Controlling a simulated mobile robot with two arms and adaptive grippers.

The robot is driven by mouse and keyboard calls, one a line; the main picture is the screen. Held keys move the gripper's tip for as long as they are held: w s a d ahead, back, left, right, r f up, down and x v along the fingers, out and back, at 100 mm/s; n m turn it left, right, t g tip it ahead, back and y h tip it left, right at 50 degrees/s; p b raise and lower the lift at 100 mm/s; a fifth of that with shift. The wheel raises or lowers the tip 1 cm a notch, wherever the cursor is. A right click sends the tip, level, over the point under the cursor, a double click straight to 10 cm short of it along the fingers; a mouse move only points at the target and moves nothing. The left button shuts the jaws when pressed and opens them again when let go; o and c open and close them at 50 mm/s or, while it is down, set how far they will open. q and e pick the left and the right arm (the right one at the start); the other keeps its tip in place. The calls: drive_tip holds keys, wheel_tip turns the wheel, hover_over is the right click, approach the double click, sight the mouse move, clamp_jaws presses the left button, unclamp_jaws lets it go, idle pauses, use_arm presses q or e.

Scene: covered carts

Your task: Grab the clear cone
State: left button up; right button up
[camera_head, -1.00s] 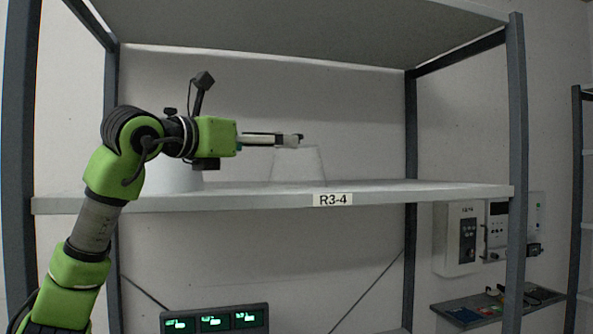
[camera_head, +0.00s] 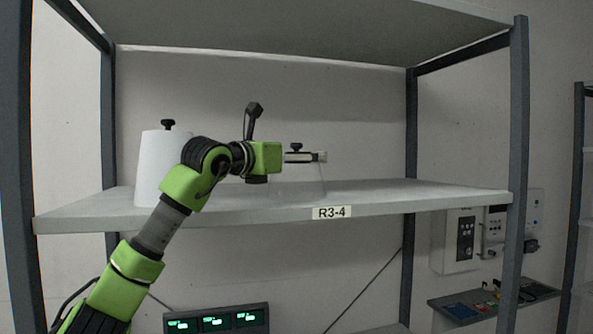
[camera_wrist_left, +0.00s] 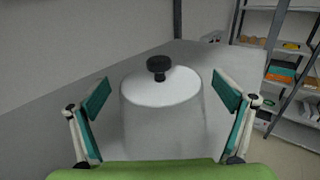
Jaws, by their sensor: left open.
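The clear cone (camera_head: 311,180) is a see-through, flat-topped cone with a black knob. It stands upright on the shelf (camera_head: 420,193) in the head view, partly hidden by my arm. My left gripper (camera_head: 318,156) is level with the cone's upper part. In the left wrist view, the cone (camera_wrist_left: 160,125) stands between the two spread fingers of my left gripper (camera_wrist_left: 162,93), with a visible gap on each side. The gripper is open and holds nothing. My right gripper is not in view.
A white opaque cone (camera_head: 152,170) with a black knob stands on the shelf at the left, partly behind my arm. The shelf's right part is bare. Grey posts (camera_head: 517,150) and an upper shelf (camera_head: 300,25) frame the space.

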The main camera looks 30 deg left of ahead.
use_arm(q)
drive_tip(key=shift+w, duration=0.45)
drive_tip(key=shift+s, duration=0.15)
drive_tip(key=shift+c, duration=0.7)
drive_tip(key=c, duration=1.6)
drive_tip(key=shift+r, duration=0.1)
